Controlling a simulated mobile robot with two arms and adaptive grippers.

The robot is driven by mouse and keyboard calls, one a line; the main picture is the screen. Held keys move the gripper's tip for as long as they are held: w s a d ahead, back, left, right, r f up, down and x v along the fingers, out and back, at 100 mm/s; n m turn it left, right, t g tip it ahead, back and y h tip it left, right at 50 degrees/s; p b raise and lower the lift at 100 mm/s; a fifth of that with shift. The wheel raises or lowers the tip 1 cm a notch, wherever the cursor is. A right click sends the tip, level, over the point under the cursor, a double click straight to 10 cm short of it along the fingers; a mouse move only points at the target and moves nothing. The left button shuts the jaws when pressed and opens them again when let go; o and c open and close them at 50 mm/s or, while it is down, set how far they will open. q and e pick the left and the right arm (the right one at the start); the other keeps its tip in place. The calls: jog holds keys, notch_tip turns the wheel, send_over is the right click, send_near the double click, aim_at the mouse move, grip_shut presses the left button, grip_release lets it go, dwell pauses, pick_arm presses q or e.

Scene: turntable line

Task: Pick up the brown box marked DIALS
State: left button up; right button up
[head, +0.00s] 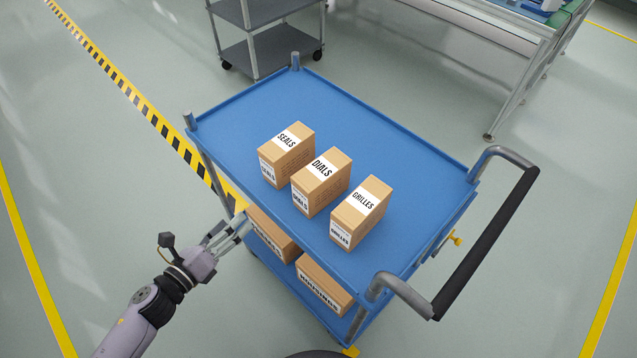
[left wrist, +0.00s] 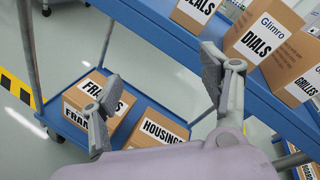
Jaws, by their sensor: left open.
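The brown box marked DIALS (head: 321,184) stands on the top shelf of the blue cart (head: 410,150), between the SEALS box (head: 286,155) and the GRILLES box (head: 360,213). In the left wrist view the DIALS box (left wrist: 262,42) is at the upper right, beyond my gripper's right finger. My left gripper (head: 236,226) is open and empty. It is off the cart's left side, apart from the DIALS box. In the left wrist view its two fingers (left wrist: 160,98) are spread wide. My right gripper is not in view.
Lower-shelf boxes include FRAMES (left wrist: 92,97) and HOUSINGS (left wrist: 152,133). The cart's black handle (head: 487,243) rises at the right. A grey shelf cart (head: 265,50) and a conveyor table (head: 490,35) stand behind. The back of the blue top is clear.

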pick_arm(q)
jog(key=s+d+r+m+g+h, duration=0.1)
jog(key=s+d+r+m+h, duration=0.1)
jog(key=d+r+m+h, duration=0.3)
jog(key=s+d+r+m+g, duration=0.1)
jog(key=s+d+r+m, duration=0.15)
jog(key=r+m, duration=0.5)
jog(key=p, duration=0.4)
send_near(322, 168)
jog(key=shift+n, duration=0.35)
jog(key=x, duration=0.4)
jog(key=shift+w+r, duration=0.3)
jog(key=shift+r, duration=0.1)
jog(key=shift+w+d+f, duration=0.1)
jog(key=shift+w+d, duration=0.15)
jog(key=x, duration=0.1)
jog(key=p+x, duration=0.1)
jog(key=x, duration=0.1)
jog(key=p+x, duration=0.1)
jog(key=shift+d+f, duration=0.4)
jog(key=shift+w+d+f, duration=0.1)
jog(key=shift+w+d, duration=0.05)
jog(key=shift+d, duration=0.05)
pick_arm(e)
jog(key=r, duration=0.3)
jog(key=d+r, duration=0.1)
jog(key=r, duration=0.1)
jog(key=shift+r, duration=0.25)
pick_arm(q)
jog(key=shift+a, duration=0.1)
